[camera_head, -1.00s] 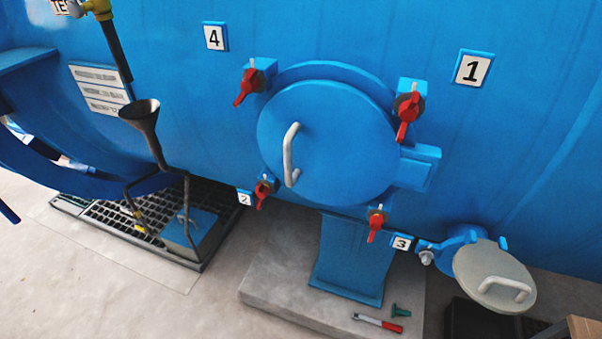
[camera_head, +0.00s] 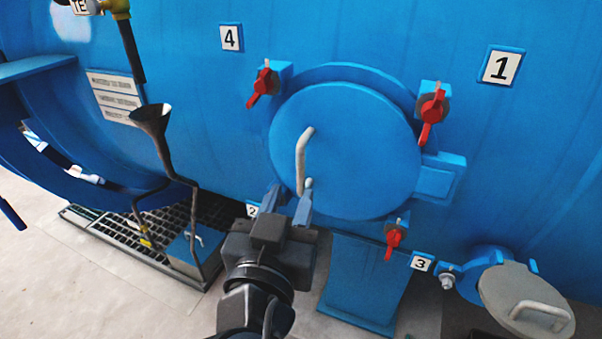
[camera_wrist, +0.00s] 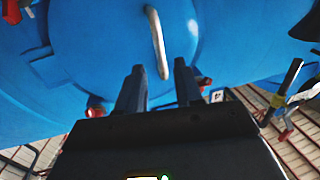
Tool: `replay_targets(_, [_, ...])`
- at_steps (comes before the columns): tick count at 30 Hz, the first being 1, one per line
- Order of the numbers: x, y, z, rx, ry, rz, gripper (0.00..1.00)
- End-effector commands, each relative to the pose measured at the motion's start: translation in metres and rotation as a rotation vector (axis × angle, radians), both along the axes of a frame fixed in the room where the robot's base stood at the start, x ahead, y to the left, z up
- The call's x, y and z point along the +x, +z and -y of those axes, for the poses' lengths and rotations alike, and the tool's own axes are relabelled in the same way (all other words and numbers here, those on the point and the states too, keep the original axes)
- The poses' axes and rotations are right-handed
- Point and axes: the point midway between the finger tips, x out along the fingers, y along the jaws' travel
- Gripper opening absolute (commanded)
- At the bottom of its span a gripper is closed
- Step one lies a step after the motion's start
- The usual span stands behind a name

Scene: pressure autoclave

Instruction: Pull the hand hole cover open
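The hand hole cover (camera_head: 360,150) is a round blue disc lying closed against the blue vessel wall. Its white curved handle (camera_head: 301,160) stands upright left of the cover's centre; it also shows in the wrist view (camera_wrist: 157,42). My gripper (camera_head: 289,202) is at the cover's lower left, just below the handle's lower end. Its two fingers are apart and nothing is seen between them. In the wrist view my gripper (camera_wrist: 158,75) has its fingertips near the handle's lower end; whether they touch it I cannot tell. The lower-left clamp near label 2 is hidden behind my gripper in the head view.
Red clamp handles stand around the cover: upper left (camera_head: 262,84), upper right (camera_head: 431,115) and lower right (camera_head: 393,240). A black funnel pipe (camera_head: 155,125) is at the left. A grey round lid (camera_head: 520,295) sticks out at the lower right.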

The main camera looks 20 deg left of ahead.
Motion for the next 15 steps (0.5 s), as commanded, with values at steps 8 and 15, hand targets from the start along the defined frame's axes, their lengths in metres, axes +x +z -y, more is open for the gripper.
replay_targets(8, [0.033,0.004,-0.004,0.001,-0.005,0.003,0.35])
replay_targets(15, [0.066,0.003,-0.008,0.000,-0.002,0.002,0.35])
